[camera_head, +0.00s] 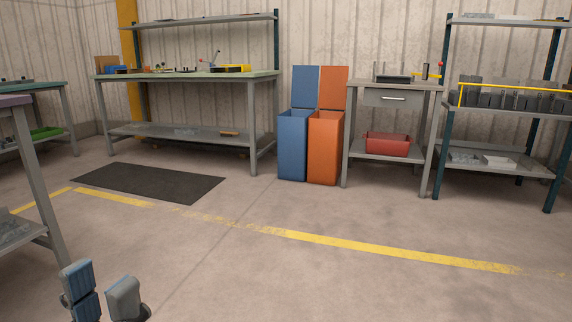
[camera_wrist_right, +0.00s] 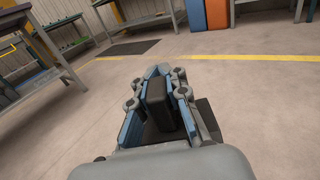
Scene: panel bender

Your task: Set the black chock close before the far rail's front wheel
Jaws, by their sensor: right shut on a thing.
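The black chock (camera_wrist_right: 155,100) is a dark block between the blue-padded fingers of my right gripper (camera_wrist_right: 165,80) in the right wrist view. The gripper is shut on it and holds it with open floor beyond. The chock's lower part is hidden by the fingers and the gripper body. My left gripper (camera_head: 101,292) is at the bottom left of the head view, its fingers apart with nothing seen between them. My right gripper is not in the head view. No rail or wheel shows in either view.
A grey-legged table (camera_head: 35,170) stands close at the left edge. A dark mat (camera_head: 145,183) and a yellow floor line (camera_head: 380,253) lie ahead. Blue (camera_head: 292,145) and orange (camera_head: 326,148) bins stand between a long workbench (camera_head: 253,115) and a drawer table (camera_head: 345,130). The central floor is clear.

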